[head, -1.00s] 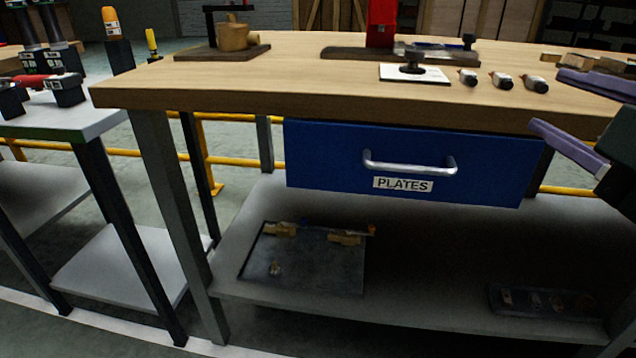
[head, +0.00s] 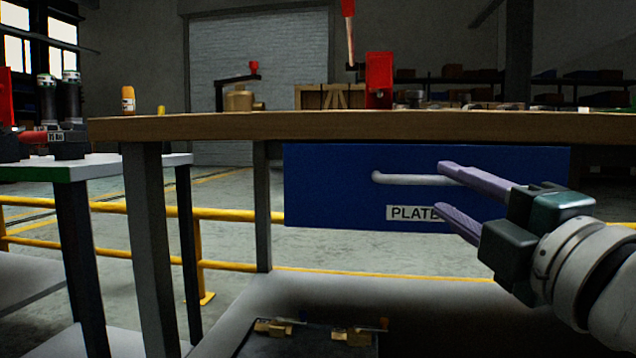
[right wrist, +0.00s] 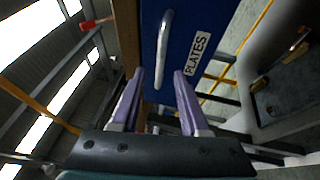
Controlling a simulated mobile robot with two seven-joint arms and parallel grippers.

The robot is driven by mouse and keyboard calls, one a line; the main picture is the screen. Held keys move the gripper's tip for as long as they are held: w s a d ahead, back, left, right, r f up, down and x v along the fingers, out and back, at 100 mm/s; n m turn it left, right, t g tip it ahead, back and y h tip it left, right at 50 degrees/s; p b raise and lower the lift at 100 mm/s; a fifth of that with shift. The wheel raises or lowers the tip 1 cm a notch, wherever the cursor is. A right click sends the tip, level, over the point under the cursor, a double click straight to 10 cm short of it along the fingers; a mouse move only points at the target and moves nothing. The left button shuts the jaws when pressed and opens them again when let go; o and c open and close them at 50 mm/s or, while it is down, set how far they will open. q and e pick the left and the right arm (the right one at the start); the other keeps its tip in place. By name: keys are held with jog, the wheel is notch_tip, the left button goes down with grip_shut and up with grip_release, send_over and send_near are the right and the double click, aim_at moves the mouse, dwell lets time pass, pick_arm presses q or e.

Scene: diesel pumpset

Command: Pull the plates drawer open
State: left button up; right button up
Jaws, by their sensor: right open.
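The blue plates drawer (head: 330,185) hangs under the wooden bench top and appears closed. Its silver bar handle (head: 405,180) runs level across the front, with a white "PLATES" label (head: 400,213) below it. My right gripper (head: 440,187) is open in front of the drawer, its purple fingers covering the handle's right part and the label's end. In the right wrist view the handle (right wrist: 164,45) lies ahead, roughly in line with the gap between the open fingers (right wrist: 157,85), and nothing is gripped. My left gripper is not in view.
The wooden bench top (head: 250,126) overhangs just above the drawer. A lower shelf with a dark tray (head: 310,343) is below. A bench leg (head: 155,250) and a side table (head: 90,168) stand at left. A yellow rail (head: 235,214) runs behind.

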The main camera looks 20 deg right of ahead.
aim_at(430, 181)
jog(key=x, duration=0.5)
jog(key=shift+w+b, duration=0.3)
jog(key=shift+b, duration=0.05)
grip_shut()
dwell(1.2)
